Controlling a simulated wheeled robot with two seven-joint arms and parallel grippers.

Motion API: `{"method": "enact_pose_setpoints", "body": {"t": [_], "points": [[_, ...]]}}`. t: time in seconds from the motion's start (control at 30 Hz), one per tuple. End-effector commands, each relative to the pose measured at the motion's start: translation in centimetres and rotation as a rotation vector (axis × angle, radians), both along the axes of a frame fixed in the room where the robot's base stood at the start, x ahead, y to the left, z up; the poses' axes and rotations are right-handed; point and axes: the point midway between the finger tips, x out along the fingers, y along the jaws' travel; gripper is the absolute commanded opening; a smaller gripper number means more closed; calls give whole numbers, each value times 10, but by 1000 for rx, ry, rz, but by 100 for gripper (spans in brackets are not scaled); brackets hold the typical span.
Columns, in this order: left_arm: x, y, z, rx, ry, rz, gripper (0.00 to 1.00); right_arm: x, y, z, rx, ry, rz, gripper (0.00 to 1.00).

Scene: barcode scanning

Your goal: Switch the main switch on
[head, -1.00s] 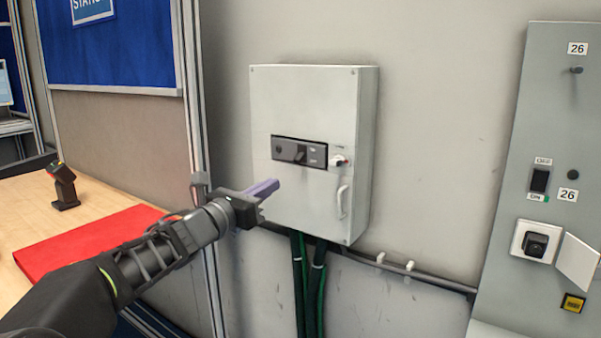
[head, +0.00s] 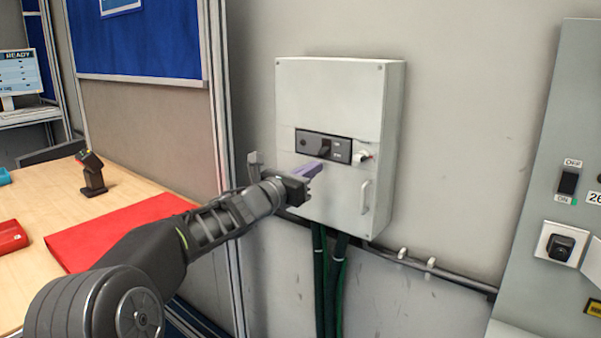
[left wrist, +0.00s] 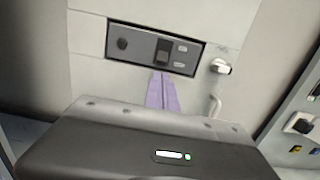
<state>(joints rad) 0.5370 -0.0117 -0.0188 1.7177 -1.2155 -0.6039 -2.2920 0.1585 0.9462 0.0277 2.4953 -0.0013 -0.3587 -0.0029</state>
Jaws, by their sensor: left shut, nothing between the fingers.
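A light grey wall box (head: 330,95) carries a dark switch panel (head: 305,143). A black main switch (head: 325,147) sits mid-panel and also shows in the left wrist view (left wrist: 163,50). I cannot tell which way it is set. My left gripper (head: 320,164) is shut, its purple fingers empty, pointing at the box just below the switch. In the left wrist view its fingertips (left wrist: 161,74) appear just below the switch; whether they touch the panel I cannot tell. My right gripper is not in view.
Green and black cables (head: 320,265) run below the box. A grey panel (head: 570,110) stands at right. A table with a red mat (head: 115,235) is at left.

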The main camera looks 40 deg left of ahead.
Motion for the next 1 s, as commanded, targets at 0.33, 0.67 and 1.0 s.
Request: {"method": "enact_pose_setpoints", "body": {"t": [0.33, 0.67, 1.0], "points": [[25, 0, 2, 0, 0, 0, 0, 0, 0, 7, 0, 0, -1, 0], [25, 0, 3, 0, 2, 0, 0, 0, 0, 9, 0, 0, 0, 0], [23, 0, 7, -1, 47, 0, 0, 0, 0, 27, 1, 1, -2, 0]]}}
